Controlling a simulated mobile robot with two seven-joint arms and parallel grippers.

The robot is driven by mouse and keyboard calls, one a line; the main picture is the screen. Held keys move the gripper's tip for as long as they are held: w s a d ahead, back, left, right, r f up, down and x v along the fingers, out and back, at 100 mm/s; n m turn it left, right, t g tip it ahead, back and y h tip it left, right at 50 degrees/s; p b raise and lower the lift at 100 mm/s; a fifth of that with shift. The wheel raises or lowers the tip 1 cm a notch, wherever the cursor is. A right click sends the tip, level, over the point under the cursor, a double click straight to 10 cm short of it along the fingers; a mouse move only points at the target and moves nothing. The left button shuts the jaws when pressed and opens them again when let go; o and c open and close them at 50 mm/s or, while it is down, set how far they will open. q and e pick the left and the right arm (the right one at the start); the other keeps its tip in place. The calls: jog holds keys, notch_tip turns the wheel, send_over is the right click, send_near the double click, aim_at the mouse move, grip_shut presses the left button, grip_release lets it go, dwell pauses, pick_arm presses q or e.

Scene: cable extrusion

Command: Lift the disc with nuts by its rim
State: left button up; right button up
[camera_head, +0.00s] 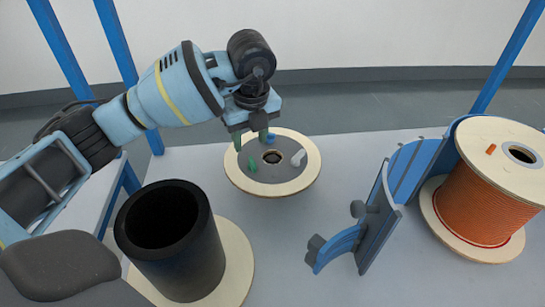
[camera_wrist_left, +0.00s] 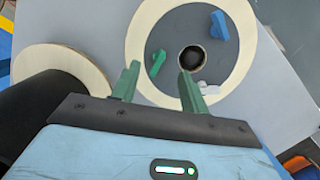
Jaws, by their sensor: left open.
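The disc (camera_head: 308,169) is round, with a pale wooden rim and a dark grey middle with a central hole. It lies on the table in the middle of the head view, and its rim also shows in the left wrist view (camera_wrist_left: 236,14). On its grey part sit a green nut (camera_wrist_left: 157,63), a blue nut (camera_wrist_left: 219,26) and a whitish nut (camera_wrist_left: 209,88). My left gripper (camera_head: 252,143) is open, with green fingertips pointing down over the disc's far left part. In the wrist view its fingers (camera_wrist_left: 158,82) appear over the near rim; contact cannot be told. My right gripper is not in view.
A black hollow cylinder (camera_head: 172,245) stands on a pale wooden disc (camera_head: 237,262) at the front left. A blue curved bracket (camera_head: 378,222) and an orange cable spool (camera_head: 487,200) stand at the right. Table is clear in front of the disc. Blue posts (camera_head: 510,50) rise behind.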

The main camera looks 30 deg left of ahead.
aim_at(250, 158)
pick_arm(q)
jog(key=shift+w+a+f, duration=0.1)
jog(key=shift+a+f, duration=0.05)
jog(key=shift+f, duration=0.7)
jog(key=f+b, duration=0.1)
jog(key=f, duration=0.3)
jog(key=shift+w+a+f+b, duration=0.15)
jog(key=shift+a+f+b, duration=0.05)
jog(key=shift+b, duration=0.15)
jog(key=shift+f, duration=0.4)
jog(key=shift+c, duration=0.2)
jog(key=c, duration=0.7)
grip_shut()
jog(key=shift+r, duration=0.1)
